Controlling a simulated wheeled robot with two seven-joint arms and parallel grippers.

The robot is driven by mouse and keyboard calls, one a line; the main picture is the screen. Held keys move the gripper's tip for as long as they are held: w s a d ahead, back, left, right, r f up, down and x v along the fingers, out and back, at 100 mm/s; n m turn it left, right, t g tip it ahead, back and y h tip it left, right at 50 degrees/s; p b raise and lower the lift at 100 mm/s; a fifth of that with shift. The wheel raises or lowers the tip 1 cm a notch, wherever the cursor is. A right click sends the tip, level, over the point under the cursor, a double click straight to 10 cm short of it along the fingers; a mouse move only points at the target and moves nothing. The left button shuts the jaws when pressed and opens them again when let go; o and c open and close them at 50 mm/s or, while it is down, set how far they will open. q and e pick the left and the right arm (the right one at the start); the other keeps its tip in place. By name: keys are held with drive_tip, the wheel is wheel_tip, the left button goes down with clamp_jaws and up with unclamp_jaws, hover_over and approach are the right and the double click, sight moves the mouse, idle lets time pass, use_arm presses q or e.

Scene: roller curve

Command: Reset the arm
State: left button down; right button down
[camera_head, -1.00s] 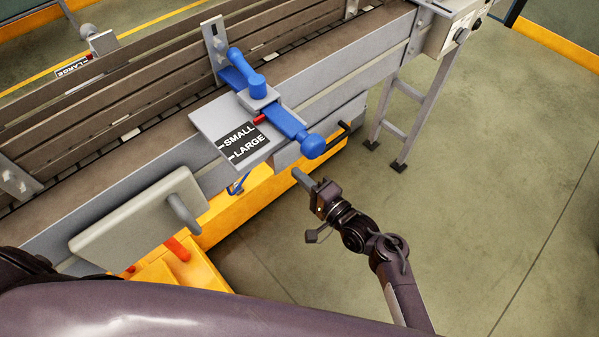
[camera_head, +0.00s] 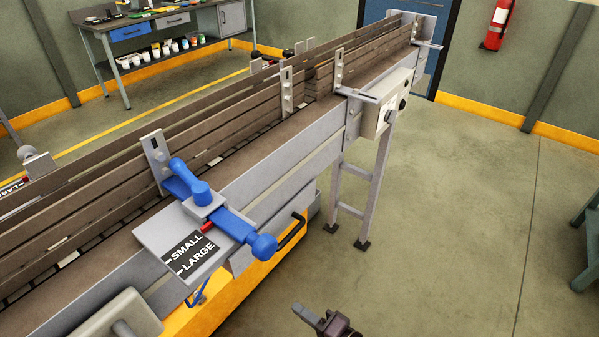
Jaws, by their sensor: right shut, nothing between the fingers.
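My right gripper (camera_head: 312,318) shows at the bottom edge of the head view, right of the middle. It is shut and empty, over the open floor in front of the conveyor, apart from it. The rest of the right arm is mostly below the picture. My left gripper is not in view. The conveyor (camera_head: 300,165) runs from lower left to upper right. Its blue adjuster (camera_head: 222,215) with a round knob lies across a grey plate (camera_head: 160,235) with a SMALL and LARGE label. The gripper is below and right of the knob, not touching it.
A control box (camera_head: 385,110) sits on the conveyor side above a grey leg frame (camera_head: 368,190). A grey panel (camera_head: 95,320) juts out at the lower left. A workbench (camera_head: 165,22) and a red extinguisher (camera_head: 497,22) are far back.

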drive_tip(key=s+d+f+n+g+h, duration=0.1)
drive_tip(key=s+d+f+h, duration=0.15)
drive_tip(key=f, duration=0.55)
drive_tip(key=s+d+f+n+g+h, duration=0.1)
drive_tip(key=s+d+f+h, duration=0.2)
drive_tip(key=f, duration=0.5)
drive_tip(key=s+d+f+n+g+h, duration=0.1)
drive_tip(key=s+d+f+h, duration=0.2)
drive_tip(key=f, duration=0.6)
drive_tip(key=s+d+f+n+g+h, duration=0.2)
drive_tip(key=s+d+f, duration=0.5)
drive_tip(key=s, duration=0.4)
drive_tip(key=s+d+f+n+g+h, duration=0.2)
drive_tip(key=s+d+f+n+g, duration=0.2)
drive_tip(key=s+d+f, duration=0.3)
drive_tip(key=s, duration=0.5)
drive_tip(key=shift+s+d+f+g, duration=0.2)
drive_tip(key=shift+f+g, duration=0.1)
drive_tip(key=shift+f, duration=0.05)
